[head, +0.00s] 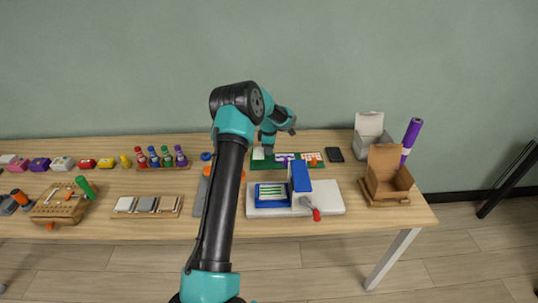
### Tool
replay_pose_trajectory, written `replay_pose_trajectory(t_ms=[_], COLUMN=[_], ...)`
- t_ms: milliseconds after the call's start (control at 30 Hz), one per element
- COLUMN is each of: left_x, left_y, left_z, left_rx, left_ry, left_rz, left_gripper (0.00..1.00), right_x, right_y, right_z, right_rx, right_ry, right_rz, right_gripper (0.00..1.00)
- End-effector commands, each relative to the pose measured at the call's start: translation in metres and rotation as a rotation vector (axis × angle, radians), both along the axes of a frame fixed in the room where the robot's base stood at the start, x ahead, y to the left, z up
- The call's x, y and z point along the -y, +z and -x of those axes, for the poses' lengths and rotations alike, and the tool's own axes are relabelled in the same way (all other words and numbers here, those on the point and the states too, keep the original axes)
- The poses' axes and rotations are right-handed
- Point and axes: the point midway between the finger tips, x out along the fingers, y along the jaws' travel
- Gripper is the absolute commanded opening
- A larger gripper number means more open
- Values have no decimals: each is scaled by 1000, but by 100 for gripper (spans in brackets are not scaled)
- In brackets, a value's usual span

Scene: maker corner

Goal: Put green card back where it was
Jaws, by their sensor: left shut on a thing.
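My left gripper (268,149) points down over the left part of a green tray (315,165) at the back of the table. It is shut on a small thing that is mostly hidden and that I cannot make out. Pale and coloured cards or pieces (283,157) lie on the tray. A white-based device (327,197) stands in front of it, with a blue upright block (300,177). A blue frame (271,203) with green stripes lies on its left part. I cannot tell which piece is the green card. My right gripper is not in view.
A black phone-like slab (334,154) lies right of the tray. An open cardboard box (388,180), a grey box (371,135) and a purple roll (411,135) stand at the right. A bottle rack (161,164) and a wooden tray (147,206) stand left of my arm.

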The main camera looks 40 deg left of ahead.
Motion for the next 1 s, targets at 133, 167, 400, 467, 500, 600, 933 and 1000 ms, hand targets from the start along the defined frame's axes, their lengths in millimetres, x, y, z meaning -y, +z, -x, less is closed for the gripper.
replay_pose_trajectory(t_ms=[133,167,400,467,500,600,933,1000], left_x=[1,1,0,0,0,0,0,0], left_y=[-21,-25,-32,-32,-32,-34,-35,-35], left_z=[0,0,0,0,0,0,0,0], left_rx=[-2,-2,-1,-1,-1,-1,-1,-1], left_ry=[0,0,0,0,0,0,0,0], left_rz=[2,2,1,1,1,1,1,1], left_gripper=[0,0,0,0,0,0,47,48], right_x=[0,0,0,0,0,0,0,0], right_y=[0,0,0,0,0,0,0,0], right_z=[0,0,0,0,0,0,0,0], right_rx=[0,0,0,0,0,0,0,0], right_ry=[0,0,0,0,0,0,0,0], right_rz=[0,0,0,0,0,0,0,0], right_gripper=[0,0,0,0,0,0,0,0])
